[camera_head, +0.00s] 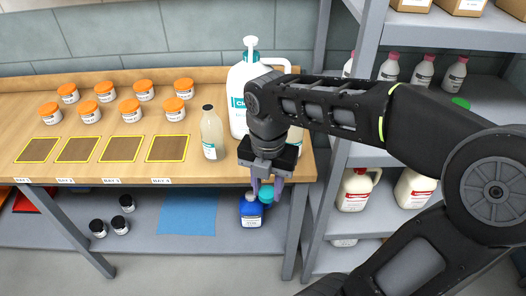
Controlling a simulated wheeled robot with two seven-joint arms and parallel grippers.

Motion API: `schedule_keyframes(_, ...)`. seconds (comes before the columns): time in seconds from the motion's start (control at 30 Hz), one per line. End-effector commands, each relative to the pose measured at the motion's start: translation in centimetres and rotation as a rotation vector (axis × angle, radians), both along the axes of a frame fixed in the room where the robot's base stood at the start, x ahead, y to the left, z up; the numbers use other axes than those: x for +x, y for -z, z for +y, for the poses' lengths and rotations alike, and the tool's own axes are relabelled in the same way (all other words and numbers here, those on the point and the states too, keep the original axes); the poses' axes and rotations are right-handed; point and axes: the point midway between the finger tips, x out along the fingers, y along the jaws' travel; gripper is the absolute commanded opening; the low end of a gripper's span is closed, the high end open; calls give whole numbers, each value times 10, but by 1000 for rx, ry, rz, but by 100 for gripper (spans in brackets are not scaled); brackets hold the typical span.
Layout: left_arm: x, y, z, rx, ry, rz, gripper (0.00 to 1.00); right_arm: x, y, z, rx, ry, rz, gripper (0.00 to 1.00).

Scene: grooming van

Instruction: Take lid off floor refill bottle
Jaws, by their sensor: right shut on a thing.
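My right gripper (266,187) points down in front of the bench's front edge. Its two fingers are shut on a small teal piece that looks like a lid (267,193). Just below and to the left, a blue bottle with a white label (251,212) stands upright at the lower shelf level; it looks like the refill bottle, but its label is too small to read. I cannot tell whether the lid still touches the bottle, as the fingers partly hide its top. My left gripper is not in view.
The wooden bench (108,73) carries several orange-lidded jars, a cream bottle (211,133) and a large white pump jug (236,92) close to my right gripper. The lower shelf (160,247) holds dark jars and a blue mat (188,215). A grey rack post (306,130) stands at right.

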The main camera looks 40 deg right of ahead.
Motion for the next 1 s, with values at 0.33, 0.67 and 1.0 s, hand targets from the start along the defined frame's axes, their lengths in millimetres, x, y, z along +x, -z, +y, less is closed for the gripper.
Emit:
schedule_keyframes(0.33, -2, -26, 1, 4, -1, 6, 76, 79, -3, -61, -1, 3, 4, 0)
schedule_keyframes(0.67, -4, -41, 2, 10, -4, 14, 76, 125, 9, -96, 1, 1, 6, 0)
schedule_keyframes(1.0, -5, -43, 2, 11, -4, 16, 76, 126, 31, -96, -1, 1, -1, 0)
